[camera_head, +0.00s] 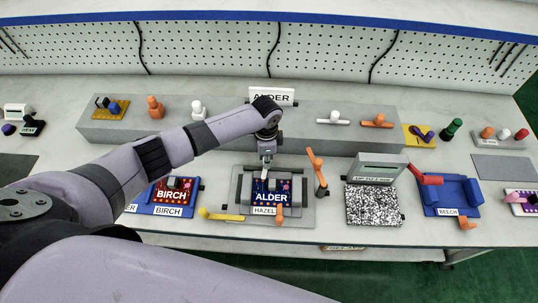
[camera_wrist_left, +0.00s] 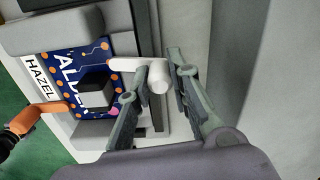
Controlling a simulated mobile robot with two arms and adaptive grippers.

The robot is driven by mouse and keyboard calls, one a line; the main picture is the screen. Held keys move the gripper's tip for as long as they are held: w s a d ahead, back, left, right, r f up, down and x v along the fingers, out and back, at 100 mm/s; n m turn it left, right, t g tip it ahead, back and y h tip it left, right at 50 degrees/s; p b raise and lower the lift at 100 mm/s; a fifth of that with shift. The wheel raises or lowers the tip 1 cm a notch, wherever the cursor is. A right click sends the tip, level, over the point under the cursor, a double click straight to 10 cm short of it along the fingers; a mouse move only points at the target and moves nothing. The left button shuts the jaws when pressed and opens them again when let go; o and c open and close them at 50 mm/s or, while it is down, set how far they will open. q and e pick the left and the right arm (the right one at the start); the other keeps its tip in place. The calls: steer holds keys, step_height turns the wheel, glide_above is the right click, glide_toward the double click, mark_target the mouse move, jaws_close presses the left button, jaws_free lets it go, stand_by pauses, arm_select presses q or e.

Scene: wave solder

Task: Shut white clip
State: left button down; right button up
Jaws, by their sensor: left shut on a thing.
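The white clip (camera_wrist_left: 124,64) shows in the wrist view as a white lever with a round end, at the edge of the fixture that holds the blue ALDER board (camera_wrist_left: 70,62). My left gripper (camera_wrist_left: 160,66) has its two fingers around the lever's round end and is shut on it. In the head view my left gripper (camera_head: 266,158) reaches down at the back edge of the ALDER board (camera_head: 268,198), in the grey fixture labelled HAZEL (camera_head: 235,190). The clip is small and partly hidden there. My right gripper is not in view.
The red BIRCH board (camera_head: 172,193) lies left, a grey box (camera_head: 378,168) right. A raised grey shelf (camera_head: 230,117) runs behind.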

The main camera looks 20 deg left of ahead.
arm_select(q)
steer(key=shift+a+n+p, duration=0.25)
steer(key=shift+n+p, duration=0.25)
steer(key=shift+n, duration=0.4)
steer(key=c, duration=1.5)
jaws_free()
steer(key=shift+o, duration=0.2)
step_height(320, 180, up, 12)
